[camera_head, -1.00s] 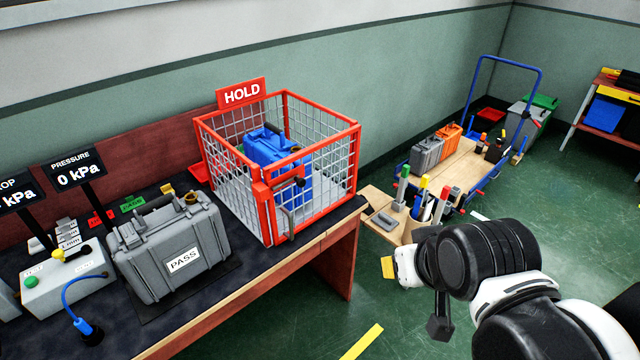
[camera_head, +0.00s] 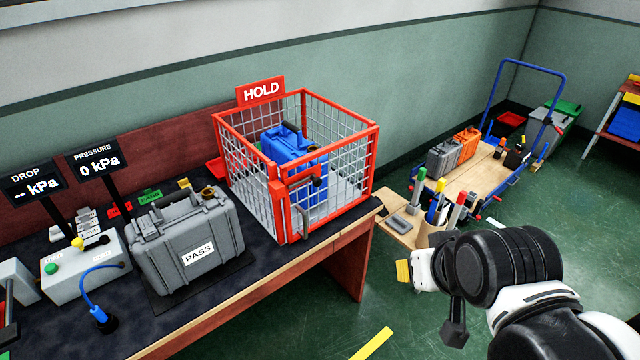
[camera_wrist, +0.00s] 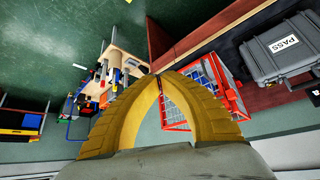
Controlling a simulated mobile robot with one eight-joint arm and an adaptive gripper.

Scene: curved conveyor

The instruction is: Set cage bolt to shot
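The red-framed wire cage (camera_head: 326,226) stands on the right end of the dark bench under a HOLD sign (camera_head: 261,91). On the cage's near side is a red bar with a black knob (camera_head: 317,183), which looks like the bolt; a grey handle (camera_head: 304,220) hangs below. The bolt's exact position is too small to tell. My gripper (camera_head: 403,270) is off the bench to the right, well apart from the cage. In the wrist view its yellow fingers (camera_wrist: 158,77) meet at the tips with nothing held; the cage (camera_wrist: 231,97) is partly behind them.
A grey PASS case (camera_head: 190,240) and a test box with a blue hose (camera_head: 85,270) stand left of the cage. A loaded cart (camera_head: 480,180) stands behind my gripper. Green floor is open in front of the bench.

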